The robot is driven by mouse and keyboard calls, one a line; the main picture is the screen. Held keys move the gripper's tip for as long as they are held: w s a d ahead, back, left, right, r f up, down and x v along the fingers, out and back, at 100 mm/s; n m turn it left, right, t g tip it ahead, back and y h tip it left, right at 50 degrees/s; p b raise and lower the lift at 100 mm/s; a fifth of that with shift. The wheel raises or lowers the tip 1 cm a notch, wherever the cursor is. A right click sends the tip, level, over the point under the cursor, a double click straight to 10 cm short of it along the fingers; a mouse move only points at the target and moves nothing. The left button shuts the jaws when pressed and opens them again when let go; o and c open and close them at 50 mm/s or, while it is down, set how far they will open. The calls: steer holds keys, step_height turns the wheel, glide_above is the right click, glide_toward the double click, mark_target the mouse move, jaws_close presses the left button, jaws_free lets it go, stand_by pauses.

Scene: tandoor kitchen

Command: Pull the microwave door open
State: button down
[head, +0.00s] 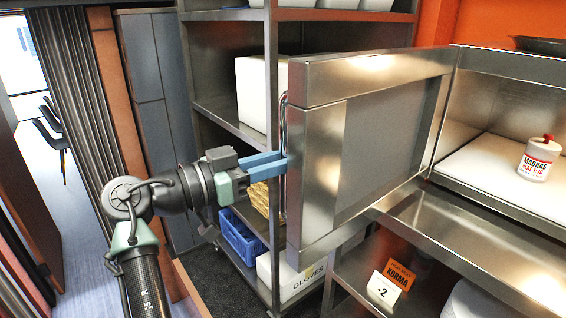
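The microwave door (372,135) is a steel frame with a dark grey panel. It stands swung wide open, its inner face turned towards the camera. The microwave's open cavity (480,165) shows at the right, with a light floor. A slim vertical handle (283,115) runs along the door's outer side, at its free left edge. My gripper (281,163) reaches in from the left. Its blue fingers are close together at the handle and appear closed on it. The fingertips are partly hidden by the door's edge.
A white bottle labelled Madras (538,158) stands inside the cavity. Behind the door is a steel shelf rack (228,118) with a white box (252,92), a blue crate (240,238) and a gloves box (290,277). An orange Korma card (399,275) stands below. Open floor lies far left.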

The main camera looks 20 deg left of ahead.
steer(key=shift+d, duration=0.2)
steer(key=c, duration=0.8)
jaws_free()
steer(key=shift+o, duration=0.2)
steer(key=shift+a, duration=0.1)
steer(key=v, duration=1.3)
